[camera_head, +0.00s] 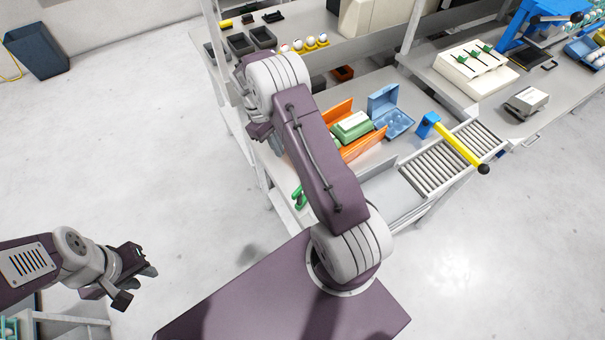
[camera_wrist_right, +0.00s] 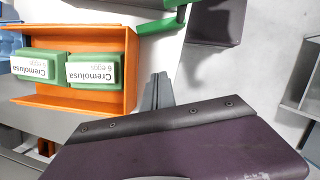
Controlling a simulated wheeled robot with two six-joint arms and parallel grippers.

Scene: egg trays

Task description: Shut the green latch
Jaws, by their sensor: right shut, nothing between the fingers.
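A green part (camera_head: 299,197), likely the latch, shows at the left edge of the work table in the head view, partly hidden by my right arm. My left gripper (camera_head: 138,285) is open and empty over the floor at lower left.
An orange tray (camera_wrist_right: 70,102) holds green egg boxes (camera_wrist_right: 93,70), close left of the right gripper. A blue egg carton (camera_head: 384,103) stands beside it. A roller conveyor (camera_head: 430,170) with a yellow lever (camera_head: 455,143) is further right. The floor at left is mostly clear.

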